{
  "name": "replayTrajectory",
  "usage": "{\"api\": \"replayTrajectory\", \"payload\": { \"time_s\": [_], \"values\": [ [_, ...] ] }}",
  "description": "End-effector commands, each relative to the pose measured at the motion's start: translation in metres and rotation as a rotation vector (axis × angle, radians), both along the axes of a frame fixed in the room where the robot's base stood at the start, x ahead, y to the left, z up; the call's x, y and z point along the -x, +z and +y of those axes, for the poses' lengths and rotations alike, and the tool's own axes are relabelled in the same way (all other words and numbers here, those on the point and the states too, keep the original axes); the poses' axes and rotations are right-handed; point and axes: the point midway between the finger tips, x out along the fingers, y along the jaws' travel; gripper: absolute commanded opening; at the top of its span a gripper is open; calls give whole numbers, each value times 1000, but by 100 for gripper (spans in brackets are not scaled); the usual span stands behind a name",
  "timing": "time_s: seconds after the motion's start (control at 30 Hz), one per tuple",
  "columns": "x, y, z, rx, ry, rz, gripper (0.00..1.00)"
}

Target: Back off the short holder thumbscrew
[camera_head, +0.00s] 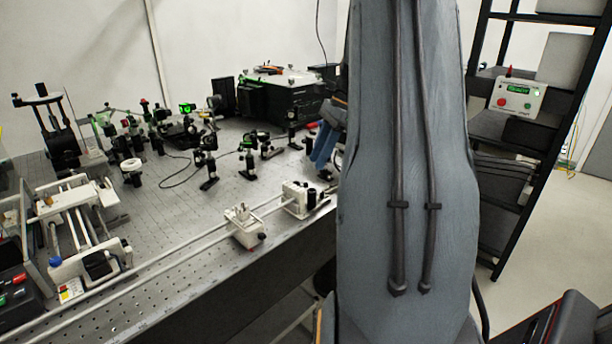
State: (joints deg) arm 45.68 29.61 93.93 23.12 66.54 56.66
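Two white holders sit on the long rail along the bench's front edge. My large grey arm link covers the centre right. Blue parts at its left edge, above the farther holder, may belong to my gripper (322,147); its fingertips and opening cannot be made out.
The perforated optical bench (150,225) carries several black-mounted optics and a black box instrument (275,98) behind. A white rail mechanism (85,235) stands at the left. A dark shelf rack with a control box (518,97) stands at the right. Open floor lies beyond it.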

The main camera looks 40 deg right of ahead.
Motion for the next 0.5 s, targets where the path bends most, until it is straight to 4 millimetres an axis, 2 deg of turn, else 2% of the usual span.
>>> {"api": "replayTrajectory", "payload": {
  "time_s": [0.3,0.5],
  "values": [
    [-7,-44,19,-1,6,3,32],
    [-10,-61,24,0,4,2,32]
  ]
}}
